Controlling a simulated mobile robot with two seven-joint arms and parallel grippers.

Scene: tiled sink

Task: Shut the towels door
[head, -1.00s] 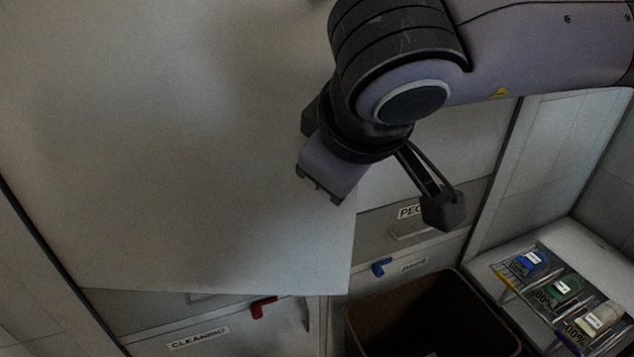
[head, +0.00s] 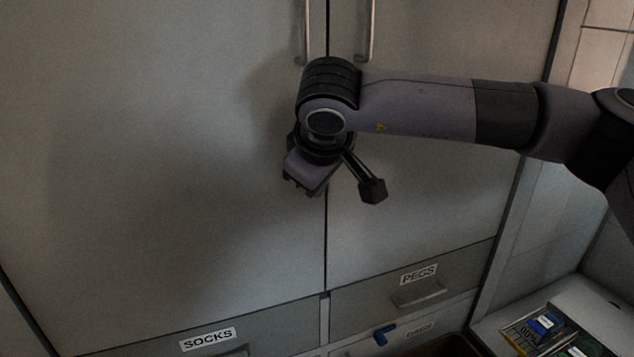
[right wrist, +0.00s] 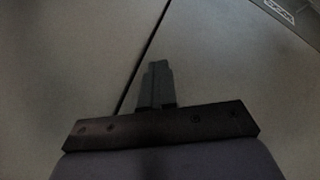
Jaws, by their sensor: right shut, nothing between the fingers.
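Two tall grey cabinet doors fill the head view, a left door (head: 160,130) and a right door (head: 440,190). They stand side by side with a thin dark seam between them and look flush. No towels label is readable, so I cannot tell by label which one it names. My right gripper (head: 308,174) is at the seam, over the left door's edge, in the head view. In the right wrist view its shut, empty fingers (right wrist: 156,80) point at the door surface beside the seam. Contact is unclear. My left gripper is not in view.
Two vertical handles (head: 367,30) (head: 303,30) flank the seam above my gripper. Below are a SOCKS drawer (head: 270,325) and a PEGS drawer (head: 460,270). A blue hook (head: 384,333) is lower. Small packets (head: 543,325) lie at lower right.

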